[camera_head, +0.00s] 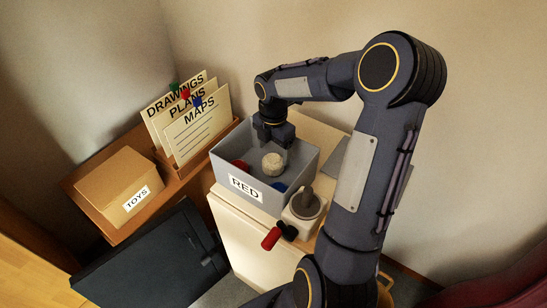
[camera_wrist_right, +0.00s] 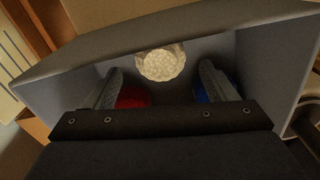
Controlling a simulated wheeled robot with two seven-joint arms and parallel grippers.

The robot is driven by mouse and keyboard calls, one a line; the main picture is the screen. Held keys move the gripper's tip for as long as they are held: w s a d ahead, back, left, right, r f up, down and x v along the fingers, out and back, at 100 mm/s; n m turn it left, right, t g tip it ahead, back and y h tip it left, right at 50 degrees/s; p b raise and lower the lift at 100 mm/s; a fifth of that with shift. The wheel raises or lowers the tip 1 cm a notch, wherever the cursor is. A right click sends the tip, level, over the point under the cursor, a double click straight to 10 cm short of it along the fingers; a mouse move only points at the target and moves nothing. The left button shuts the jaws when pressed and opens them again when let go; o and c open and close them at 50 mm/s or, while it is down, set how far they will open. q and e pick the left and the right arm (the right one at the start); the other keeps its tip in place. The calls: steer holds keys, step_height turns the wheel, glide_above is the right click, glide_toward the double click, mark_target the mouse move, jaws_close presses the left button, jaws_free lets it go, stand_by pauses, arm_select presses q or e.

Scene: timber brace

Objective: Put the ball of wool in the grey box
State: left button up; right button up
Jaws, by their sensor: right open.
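The grey box (camera_head: 292,188) stands on a pale cabinet and bears a label reading RED. The cream ball of wool (camera_head: 272,163) shows inside the box's opening, below my right gripper (camera_head: 272,144). In the right wrist view the ball (camera_wrist_right: 160,63) lies beyond the fingertips, near the box's wall (camera_wrist_right: 270,60), apart from both fingers. My right gripper is open, its fingers spread (camera_wrist_right: 158,88) inside the box's outline. I cannot tell whether the ball rests on the box floor. My left gripper is not in view.
A red thing (camera_wrist_right: 132,97) and a blue thing (camera_wrist_right: 222,92) lie in the box. A beige device (camera_head: 304,208) and a red-handled tool (camera_head: 272,238) are at its right front. A TOYS carton (camera_head: 115,183) and labelled folders (camera_head: 193,130) stand on the wooden desk at left.

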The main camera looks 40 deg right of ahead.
mark_target(273, 158)
step_height(273, 158, up, 6)
steer(key=r, duration=0.1)
steer(key=s+a+r+m+t+y, duration=0.1)
steer(key=s+a+r+m+t, duration=0.3)
steer(key=s+a+m, duration=0.55)
steer(key=s+a+m+t+y, duration=0.1)
steer(key=s+a+m+y, duration=0.1)
steer(key=s+a+m, duration=0.5)
steer(key=s+f+m, duration=0.1)
steer(key=s+m, duration=0.1)
steer(key=m, duration=0.2)
steer(key=shift+s+a+m+t+y, duration=0.25)
steer(key=shift+s+m+t+y, duration=0.05)
steer(key=shift+s+m+y, duration=0.1)
steer(key=shift+c, duration=0.5)
stand_by(0.7)
